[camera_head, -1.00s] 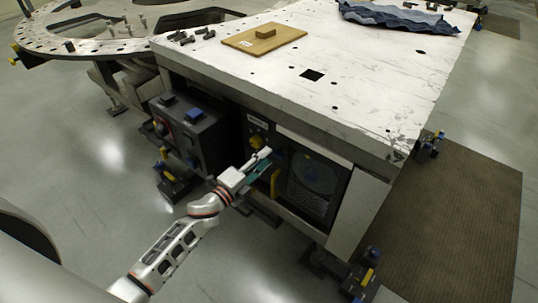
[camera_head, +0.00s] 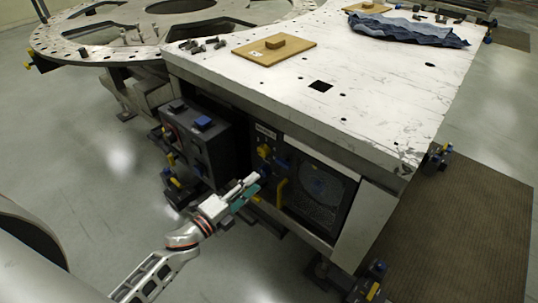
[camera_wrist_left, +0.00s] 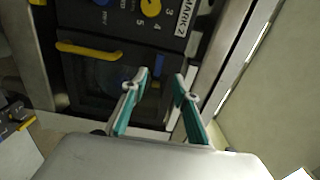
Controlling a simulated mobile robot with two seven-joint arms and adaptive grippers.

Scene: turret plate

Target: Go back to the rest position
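My left gripper (camera_head: 247,190) is in front of the open side of the white table, near the machine with a round window and yellow handle (camera_head: 281,192). In the left wrist view its two teal-lined fingers (camera_wrist_left: 160,92) stand apart with nothing between them. Beyond them is the machine's dark front, with a yellow handle (camera_wrist_left: 88,50), a yellow knob (camera_wrist_left: 150,7) and a "MARK 2" label (camera_wrist_left: 185,18). The fingers look apart from the machine. My right gripper does not show in either view.
The white table (camera_head: 390,110) carries a wooden board (camera_head: 290,50), a blue cloth (camera_head: 405,30) and several dark bolts (camera_head: 205,45). A dark control box (camera_head: 205,150) sits left of the machine. A turret ring (camera_head: 90,50) is at back left. A brown mat (camera_head: 465,220) lies at right. Left floor is clear.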

